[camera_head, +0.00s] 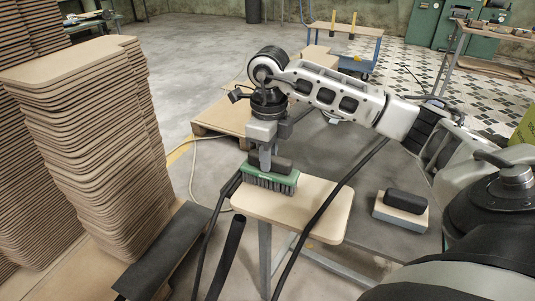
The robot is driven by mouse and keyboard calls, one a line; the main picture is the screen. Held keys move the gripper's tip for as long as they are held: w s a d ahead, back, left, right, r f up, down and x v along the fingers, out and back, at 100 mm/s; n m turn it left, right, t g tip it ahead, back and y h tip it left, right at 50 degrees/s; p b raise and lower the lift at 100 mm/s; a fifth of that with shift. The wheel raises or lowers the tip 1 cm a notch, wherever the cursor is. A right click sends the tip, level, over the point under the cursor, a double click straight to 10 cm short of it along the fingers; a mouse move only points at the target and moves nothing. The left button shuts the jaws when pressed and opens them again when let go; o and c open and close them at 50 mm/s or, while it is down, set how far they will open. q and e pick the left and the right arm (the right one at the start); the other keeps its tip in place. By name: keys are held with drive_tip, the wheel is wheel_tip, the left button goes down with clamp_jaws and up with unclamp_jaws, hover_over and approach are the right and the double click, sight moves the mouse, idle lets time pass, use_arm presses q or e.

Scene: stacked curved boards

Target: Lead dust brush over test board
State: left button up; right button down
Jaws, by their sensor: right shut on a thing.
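The dust brush (268,180) has a green body, a dark grip on top and grey bristles pointing down. My right gripper (266,160) is shut on its dark grip from above. The test board (310,208) is a light wooden plate with rounded corners, lying flat on a metal stand. The brush is over the board's back left part, its bristles at or very near the surface; I cannot tell whether they touch. My left gripper is not in view.
Tall stacks of curved boards (100,130) stand at the left. A block with a black top (404,203) lies on the grey surface right of the board. Dark cables hang across the board and its left side. A blue cart (345,30) stands behind.

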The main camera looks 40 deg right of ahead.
sight(288, 161)
use_arm(q)
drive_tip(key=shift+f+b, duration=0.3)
drive_tip(key=shift+b, duration=0.25)
use_arm(e)
drive_tip(key=shift+s+d+f, duration=0.1)
drive_tip(key=shift+s+d, duration=0.25)
drive_tip(key=shift+s, duration=0.35)
drive_tip(key=shift+s+d+f, duration=0.1)
drive_tip(key=shift+s+d, duration=0.25)
drive_tip(key=shift+s, duration=0.35)
drive_tip(key=shift+s+d+b, duration=0.25)
drive_tip(key=shift+s+b, duration=0.05)
drive_tip(key=shift+s, duration=0.2)
drive_tip(key=shift+s+d+b, duration=0.3)
drive_tip(key=shift+s, duration=0.3)
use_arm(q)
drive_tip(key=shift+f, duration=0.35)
use_arm(e)
drive_tip(key=shift+s+d+r, duration=0.1)
drive_tip(key=shift+s, duration=0.25)
